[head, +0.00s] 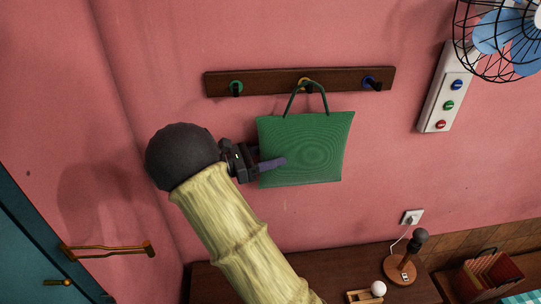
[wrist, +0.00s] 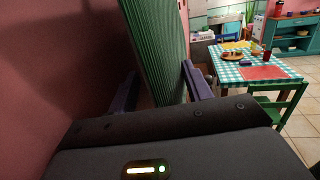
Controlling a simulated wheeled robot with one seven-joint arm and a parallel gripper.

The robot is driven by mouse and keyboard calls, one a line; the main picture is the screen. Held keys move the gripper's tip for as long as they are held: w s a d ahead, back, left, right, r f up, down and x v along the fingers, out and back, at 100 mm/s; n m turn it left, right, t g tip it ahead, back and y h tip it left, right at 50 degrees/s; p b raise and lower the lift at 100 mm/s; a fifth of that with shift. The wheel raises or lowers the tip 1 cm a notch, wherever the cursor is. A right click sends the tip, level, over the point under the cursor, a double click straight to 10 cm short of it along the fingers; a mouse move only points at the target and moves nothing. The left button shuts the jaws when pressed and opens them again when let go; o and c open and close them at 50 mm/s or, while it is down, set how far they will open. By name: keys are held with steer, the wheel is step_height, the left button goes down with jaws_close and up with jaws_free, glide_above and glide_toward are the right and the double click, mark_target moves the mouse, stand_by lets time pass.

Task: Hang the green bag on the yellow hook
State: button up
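The green bag (head: 318,152) hangs flat against the pink wall below the hook rail. Its thin dark handle rises to the yellow hook (head: 304,83) in the middle of the rail and appears to loop over it. My gripper (head: 273,164) is at the bag's left edge, with one purple finger in front of the bag; the other is hidden there. In the wrist view, the bag (wrist: 160,45) stands between the two spread fingers of my gripper (wrist: 160,88). The fingers are apart, with a visible gap beside the bag.
The dark wooden rail (head: 270,82) also carries a green hook (head: 236,87) at left and a blue hook (head: 370,82) at right. A switch panel (head: 444,95) and a fan (head: 500,35) are at the right. Below stands a brown cabinet with a lamp (head: 403,262).

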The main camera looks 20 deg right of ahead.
steer(key=shift+a, duration=0.1)
steer(key=w+a+p, duration=0.1)
steer(key=a+p, duration=0.2)
steer(key=a, duration=0.8)
steer(key=shift+a+f+p, duration=0.35)
steer(key=shift+a+f, duration=0.05)
steer(key=s+d+f+m+g+y+b, duration=0.2)
steer(key=s+d+f+m+y+b, duration=0.25)
steer(key=s+d+f+y, duration=0.45)
steer(key=s+a+f+m+t+y+b, duration=0.6)
steer(key=s+f+m+y+b, duration=0.2)
steer(key=m, duration=0.4)
steer(key=shift+s+f+m+y, duration=0.35)
steer(key=shift+s+f+y, duration=0.45)
steer(key=shift+s, duration=0.4)
